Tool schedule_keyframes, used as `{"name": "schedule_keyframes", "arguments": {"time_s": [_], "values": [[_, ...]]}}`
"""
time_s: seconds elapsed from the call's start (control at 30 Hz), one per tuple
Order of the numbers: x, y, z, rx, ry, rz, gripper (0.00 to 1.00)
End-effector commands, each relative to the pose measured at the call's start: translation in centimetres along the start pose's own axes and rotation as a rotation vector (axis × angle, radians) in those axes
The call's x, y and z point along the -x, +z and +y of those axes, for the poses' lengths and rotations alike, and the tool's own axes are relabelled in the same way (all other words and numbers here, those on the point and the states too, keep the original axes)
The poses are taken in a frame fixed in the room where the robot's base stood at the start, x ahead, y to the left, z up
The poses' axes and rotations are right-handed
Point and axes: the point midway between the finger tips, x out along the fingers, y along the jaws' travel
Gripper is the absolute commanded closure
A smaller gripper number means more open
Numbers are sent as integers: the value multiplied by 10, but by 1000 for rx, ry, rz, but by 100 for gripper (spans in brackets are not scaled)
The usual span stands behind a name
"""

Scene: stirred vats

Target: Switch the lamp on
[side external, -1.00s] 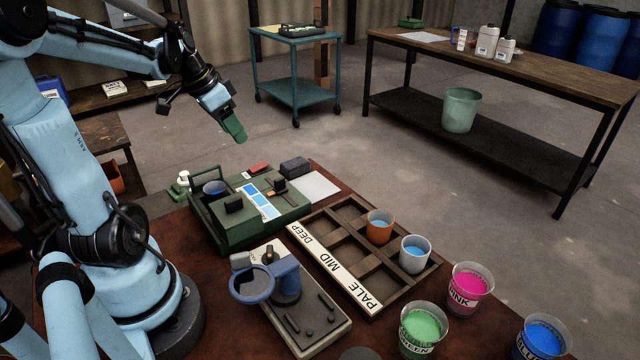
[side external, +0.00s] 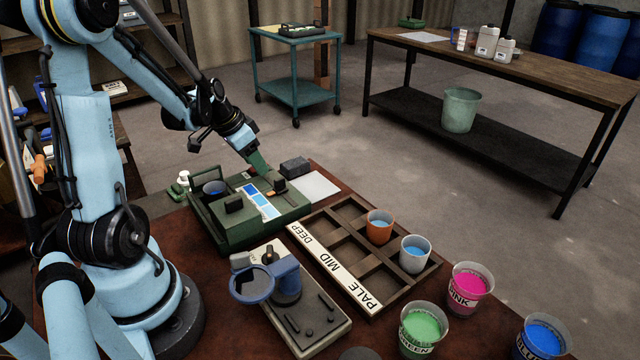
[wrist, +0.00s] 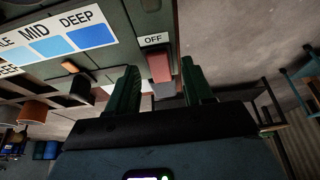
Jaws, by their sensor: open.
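A green bench unit (side external: 228,232) stands at the table's far left and bears a card (side external: 258,202) with blue shade patches. In the wrist view the card (wrist: 60,38) reads MID and DEEP. A red rocker switch (wrist: 160,66) sits beside a small white OFF label (wrist: 154,40). My gripper (side external: 262,168) is over the far edge of the unit and hides the switch in the side view. In the wrist view my open gripper (wrist: 159,74) has its green fingers on either side of the switch, with nothing held. I cannot tell whether they touch it. No lamp is clearly identifiable.
A black block (side external: 295,167) and a white sheet (side external: 315,186) lie close to my gripper. A compartment tray (side external: 390,295) with cups, a blue-ringed stand (side external: 283,285) and pots of colour, including pink (side external: 468,290), occupy the right and front.

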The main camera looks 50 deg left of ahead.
Motion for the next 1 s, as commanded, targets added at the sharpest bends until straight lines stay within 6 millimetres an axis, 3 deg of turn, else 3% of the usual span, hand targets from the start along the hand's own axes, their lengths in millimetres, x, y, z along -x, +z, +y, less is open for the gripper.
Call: {"name": "schedule_keyframes", "arguments": {"time_s": [0.2,0.57,0.77,1.0], "values": [[0,0,0,0,0,0,49],[0,0,0,0,0,0,100],[-1,-3,0,-5,3,-54,100],[-3,-11,0,-7,2,-287,100]]}}
